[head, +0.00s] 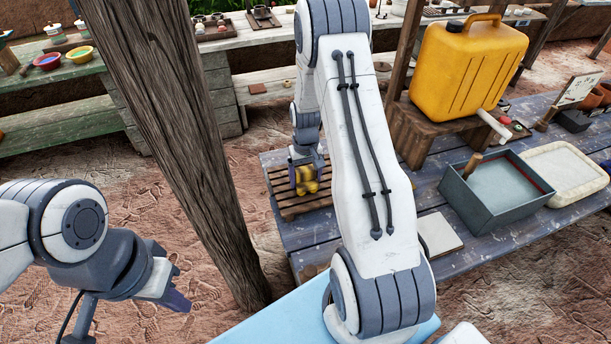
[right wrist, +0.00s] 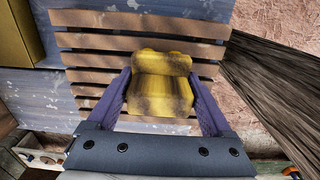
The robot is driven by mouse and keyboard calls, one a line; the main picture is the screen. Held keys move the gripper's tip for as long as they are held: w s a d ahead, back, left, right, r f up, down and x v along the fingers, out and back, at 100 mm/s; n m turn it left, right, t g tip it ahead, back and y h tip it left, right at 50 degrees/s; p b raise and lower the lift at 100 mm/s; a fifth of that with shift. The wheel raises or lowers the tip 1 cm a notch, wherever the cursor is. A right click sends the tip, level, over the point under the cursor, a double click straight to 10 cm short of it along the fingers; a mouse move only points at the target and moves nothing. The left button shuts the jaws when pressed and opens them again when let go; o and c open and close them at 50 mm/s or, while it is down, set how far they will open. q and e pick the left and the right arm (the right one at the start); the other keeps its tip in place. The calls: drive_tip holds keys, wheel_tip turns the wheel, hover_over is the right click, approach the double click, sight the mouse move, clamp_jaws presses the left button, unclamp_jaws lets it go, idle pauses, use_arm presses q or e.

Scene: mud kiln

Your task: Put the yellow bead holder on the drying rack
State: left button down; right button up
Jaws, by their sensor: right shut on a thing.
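The yellow bead holder (head: 306,180) is in my right gripper (head: 306,172), which is shut on it. In the right wrist view the holder (right wrist: 160,85) is mottled yellow and dark, between the two purple fingers of the gripper (right wrist: 160,95). The wooden slatted drying rack (head: 290,205) lies on the blue-grey table, directly beneath the holder. The rack's slats (right wrist: 85,60) also show behind the holder in the right wrist view. I cannot tell whether the holder touches the slats. My left gripper (head: 176,290) hangs at the lower left, away from the rack; its fingers are partly hidden.
A wooden post (head: 185,130) stands just left of the rack. On the table to the right are a yellow jerrycan (head: 465,70) on a wooden stand (head: 425,135), a grey basin (head: 490,205) and a pale tile (head: 437,235).

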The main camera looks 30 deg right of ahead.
drive_tip(key=shift+f, duration=0.2)
